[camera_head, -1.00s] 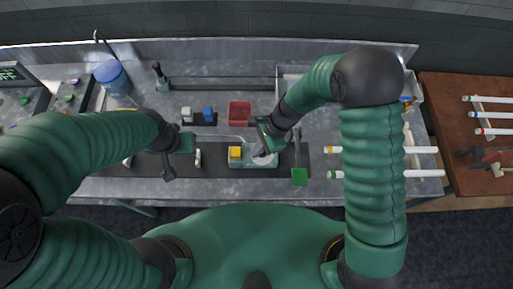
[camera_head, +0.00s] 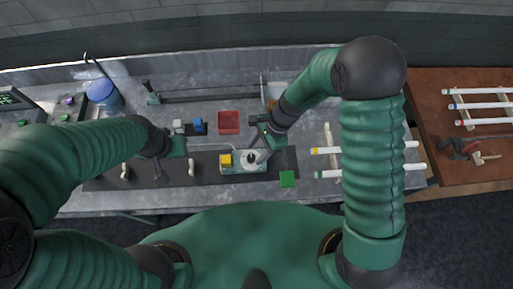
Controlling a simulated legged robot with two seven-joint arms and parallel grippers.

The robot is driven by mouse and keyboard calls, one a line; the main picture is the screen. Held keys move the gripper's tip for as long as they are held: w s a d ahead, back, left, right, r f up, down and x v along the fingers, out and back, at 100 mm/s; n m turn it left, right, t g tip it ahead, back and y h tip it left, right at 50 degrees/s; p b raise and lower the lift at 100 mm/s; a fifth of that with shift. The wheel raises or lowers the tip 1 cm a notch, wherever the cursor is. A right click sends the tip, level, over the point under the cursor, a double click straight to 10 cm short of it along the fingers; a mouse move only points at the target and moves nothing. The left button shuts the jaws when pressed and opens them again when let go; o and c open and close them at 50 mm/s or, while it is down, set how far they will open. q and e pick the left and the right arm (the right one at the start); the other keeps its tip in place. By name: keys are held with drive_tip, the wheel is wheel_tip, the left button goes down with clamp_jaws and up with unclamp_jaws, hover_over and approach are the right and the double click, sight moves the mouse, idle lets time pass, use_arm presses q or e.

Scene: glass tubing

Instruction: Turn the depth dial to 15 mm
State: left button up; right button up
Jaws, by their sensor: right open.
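A small pale device with a yellow block (camera_head: 225,161) at its left end sits on the dark mat at the middle of the bench. Its round dark-and-white dial (camera_head: 251,158) shows on top, but the scale marks are too small to read. My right gripper (camera_head: 264,147) is open, just right of and above the dial; I cannot tell whether it touches it. My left gripper (camera_head: 158,174) is over the mat's left part, clear of the device; its jaws are too small to read.
A red bin (camera_head: 229,122) and a blue block (camera_head: 198,125) stand behind the device. A green square (camera_head: 287,179) lies at the front right. White tubes (camera_head: 330,151) rest at the right. A blue container (camera_head: 103,95) stands back left.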

use_arm(q)
drive_tip(key=shift+d+r+p, duration=0.85)
drive_tip(key=shift+r+p, duration=3.95)
drive_tip(key=shift+r, duration=0.3)
drive_tip(key=b+x, duration=0.4)
drive_tip(key=shift+s+a+f, duration=0.1)
drive_tip(key=shift+s+a, duration=0.25)
use_arm(e)
drive_tip(key=s+v, duration=0.2)
drive_tip(key=v, duration=2.7)
drive_tip(key=shift+s+d, duration=0.15)
drive_tip(key=shift+d, duration=0.25)
